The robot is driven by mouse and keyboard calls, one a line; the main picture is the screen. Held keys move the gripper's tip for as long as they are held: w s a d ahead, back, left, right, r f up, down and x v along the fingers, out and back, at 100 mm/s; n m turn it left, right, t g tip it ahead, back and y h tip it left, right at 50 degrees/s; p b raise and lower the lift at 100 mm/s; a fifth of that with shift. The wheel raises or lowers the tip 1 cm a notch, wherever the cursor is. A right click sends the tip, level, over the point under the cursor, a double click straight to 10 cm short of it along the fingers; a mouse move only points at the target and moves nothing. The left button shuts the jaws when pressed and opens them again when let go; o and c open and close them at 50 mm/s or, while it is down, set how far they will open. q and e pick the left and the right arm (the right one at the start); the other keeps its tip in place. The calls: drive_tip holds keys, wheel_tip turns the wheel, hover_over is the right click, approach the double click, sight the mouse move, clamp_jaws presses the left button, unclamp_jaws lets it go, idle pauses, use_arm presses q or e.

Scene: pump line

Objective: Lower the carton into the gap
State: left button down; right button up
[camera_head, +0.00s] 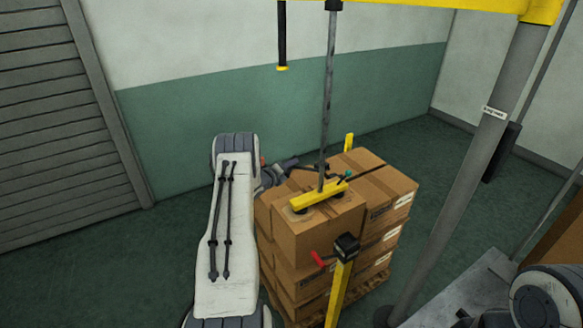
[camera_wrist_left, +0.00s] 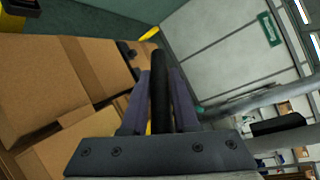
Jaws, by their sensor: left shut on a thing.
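The brown carton (camera_head: 315,232) hangs under, or rests below, the yellow suction bar (camera_head: 318,194) of the lifter, whose cups touch its top. It is at the near side of the stacked cartons (camera_head: 388,188), with its top about level with theirs. I cannot tell if its bottom touches the layer below, and the gap is hidden. My left gripper (camera_head: 292,164) is behind the carton, shut on the lifter's black handle. In the left wrist view the handle (camera_wrist_left: 160,90) stands between the two fingers, with carton tops to the left. My right gripper is not in view.
The stack stands on a wooden pallet (camera_head: 372,285). A yellow post with a black cap (camera_head: 340,290) stands close in front. A grey column (camera_head: 470,165) rises to the right under a yellow overhead beam (camera_head: 430,5). The floor to the left is clear.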

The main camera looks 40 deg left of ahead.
use_arm(q)
wheel_tip(320, 180, down, 7)
drive_tip(key=b, duration=0.5)
drive_tip(key=shift+s+b, duration=0.1)
drive_tip(key=shift+b, duration=0.3)
drive_tip(key=c, duration=0.7)
unclamp_jaws()
drive_tip(key=shift+r, duration=0.1)
